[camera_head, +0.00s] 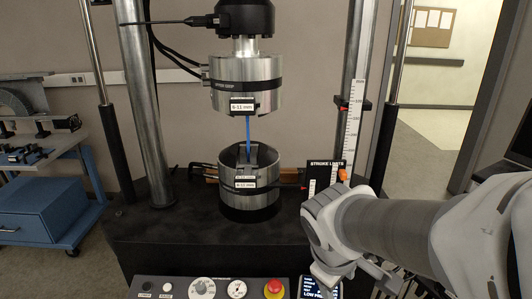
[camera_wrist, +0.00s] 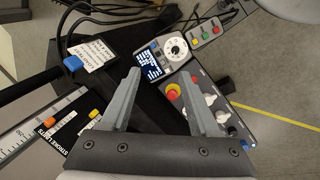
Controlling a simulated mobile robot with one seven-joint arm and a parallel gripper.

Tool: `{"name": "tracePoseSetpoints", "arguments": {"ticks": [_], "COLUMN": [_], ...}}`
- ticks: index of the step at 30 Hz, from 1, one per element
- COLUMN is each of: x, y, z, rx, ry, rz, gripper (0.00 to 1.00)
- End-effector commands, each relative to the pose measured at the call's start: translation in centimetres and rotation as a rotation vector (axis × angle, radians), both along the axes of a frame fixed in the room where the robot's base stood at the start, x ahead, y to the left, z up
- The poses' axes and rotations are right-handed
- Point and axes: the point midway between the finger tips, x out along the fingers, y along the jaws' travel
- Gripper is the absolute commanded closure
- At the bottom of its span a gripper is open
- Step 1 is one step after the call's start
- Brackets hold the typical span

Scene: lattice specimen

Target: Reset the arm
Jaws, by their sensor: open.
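My arm (camera_head: 390,232) reaches in from the right in the head view, its near end in front of the testing machine's right side. My gripper (camera_wrist: 160,76) is open in the wrist view, its two grey fingers apart with nothing between them. It points down over the machine's front edge, near the control panel (camera_wrist: 215,115). In the head view the fingers are mostly hidden by the arm. A thin blue specimen (camera_head: 248,130) stands upright between the upper grip (camera_head: 235,85) and the lower grip (camera_head: 233,198), apart from my gripper.
A red emergency stop (camera_head: 273,287) and dials sit on the panel. A stroke limits plate (camera_head: 322,176) and vertical scale (camera_head: 353,120) stand close to my arm. A blue cart (camera_head: 40,215) is at left.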

Motion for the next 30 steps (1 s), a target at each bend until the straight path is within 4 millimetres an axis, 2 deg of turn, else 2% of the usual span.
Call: {"name": "tracePoseSetpoints", "arguments": {"ticks": [1,6,12,18,30], "x": [-0.7,-3.3,-5.7,-6.8,-6.9], "y": [-0.4,-1.0,-0.9,-0.7,-0.7], "z": [1.3,4.5,7.0,8.0,8.0], "rx": [0.038,0.203,0.394,0.485,0.491], "ry": [-0.043,-0.156,-0.245,-0.273,-0.273], "rz": [-0.073,-0.315,-0.515,-0.591,-0.596], "gripper": [0.38,0.38,0.38,0.38,0.38]}}
